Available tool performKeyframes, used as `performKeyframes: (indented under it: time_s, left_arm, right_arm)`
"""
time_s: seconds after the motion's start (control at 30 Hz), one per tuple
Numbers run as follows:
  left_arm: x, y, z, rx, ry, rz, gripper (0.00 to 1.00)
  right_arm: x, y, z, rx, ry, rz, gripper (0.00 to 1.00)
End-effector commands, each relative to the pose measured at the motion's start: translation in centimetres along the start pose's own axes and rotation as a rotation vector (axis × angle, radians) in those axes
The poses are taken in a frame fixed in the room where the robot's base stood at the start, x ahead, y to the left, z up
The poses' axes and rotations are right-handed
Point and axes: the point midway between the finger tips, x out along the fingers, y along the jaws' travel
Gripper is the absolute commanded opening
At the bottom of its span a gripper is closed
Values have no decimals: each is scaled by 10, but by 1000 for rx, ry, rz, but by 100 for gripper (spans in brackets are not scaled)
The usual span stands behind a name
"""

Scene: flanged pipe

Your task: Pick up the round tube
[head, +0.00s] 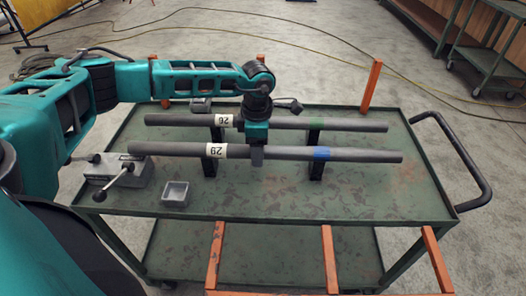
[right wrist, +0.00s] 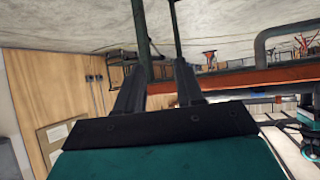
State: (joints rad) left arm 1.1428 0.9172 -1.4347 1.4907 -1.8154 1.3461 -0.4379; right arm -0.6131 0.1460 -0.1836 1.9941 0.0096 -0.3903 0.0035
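Two long grey round tubes lie left to right across a green cart. The near tube (head: 355,156) carries a white label "29" and a blue band. The far tube (head: 345,125) carries a label "26" and a green band. Both rest on black supports (head: 316,168). My left gripper (head: 257,154) points down at the near tube, just right of its label. A finger overlaps the tube's near side; the other is hidden, so its grip cannot be told. My right gripper (right wrist: 160,60) shows in the right wrist view, fingers apart and nothing between them.
The cart (head: 400,203) has a black handle (head: 474,170) at right and orange posts (head: 371,86). A grey block with levers (head: 118,178) and a small square tray (head: 175,192) sit at the left. The cart's front right top is clear. A green bench (head: 492,55) stands behind right.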

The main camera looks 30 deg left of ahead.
Motion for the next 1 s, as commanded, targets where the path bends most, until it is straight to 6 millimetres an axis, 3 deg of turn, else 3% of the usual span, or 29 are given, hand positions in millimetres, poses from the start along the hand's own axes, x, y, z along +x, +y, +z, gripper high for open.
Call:
performKeyframes:
  time_s: [0.07,0.6,1.0]
  left_arm:
    - [0,0,0,0,0,0,52]
    - [0,0,0,0,0,0,0]
    - [-2,1,1,0,-4,2,0]
  right_arm:
    - [0,0,0,0,0,0,37]
    - [1,0,3,-1,-7,1,37]
    - [1,0,3,-1,-7,1,37]
